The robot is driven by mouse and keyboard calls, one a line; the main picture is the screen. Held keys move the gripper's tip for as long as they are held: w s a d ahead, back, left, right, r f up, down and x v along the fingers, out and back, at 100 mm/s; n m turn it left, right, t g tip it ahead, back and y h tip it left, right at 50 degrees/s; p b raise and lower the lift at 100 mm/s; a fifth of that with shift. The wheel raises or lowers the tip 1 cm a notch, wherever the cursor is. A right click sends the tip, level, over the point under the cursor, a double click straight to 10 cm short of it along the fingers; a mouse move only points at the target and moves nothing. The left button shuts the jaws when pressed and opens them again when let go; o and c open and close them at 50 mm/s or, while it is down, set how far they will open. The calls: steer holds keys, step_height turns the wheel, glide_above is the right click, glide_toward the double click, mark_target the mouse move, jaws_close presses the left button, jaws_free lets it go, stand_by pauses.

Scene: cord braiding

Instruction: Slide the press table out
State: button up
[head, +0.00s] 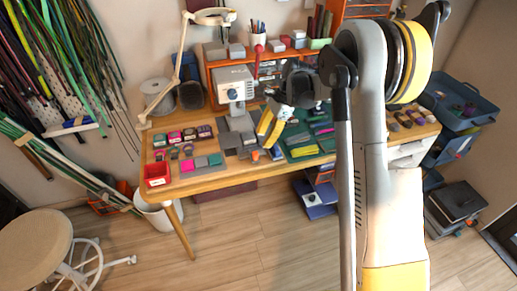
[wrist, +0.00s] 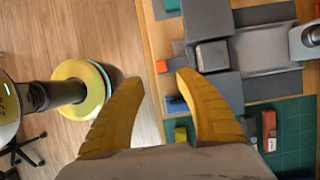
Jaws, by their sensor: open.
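The press (head: 235,84), a pale box-shaped head, stands at the back of the wooden work table; the edge of its pale body shows at the right in the wrist view (wrist: 306,40). A grey slide or press table (head: 239,123) lies in front of it. In the wrist view a light grey plate (wrist: 268,48) runs from the press to a small grey block (wrist: 212,55) at its near end. My gripper (head: 267,130) is open, with yellow fingers also in the wrist view (wrist: 160,78). Nothing shows between the fingers, which are apart from the block, near the table's front edge.
Dark grey pads flank the block. A green mat (head: 305,140) with small tools lies to the right. A red tray (head: 157,174) and colored blocks are at the left. A lamp (head: 160,97) rises at the back left. Open floor lies in front of the table.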

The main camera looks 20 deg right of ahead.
steer(key=shift+v, duration=1.7)
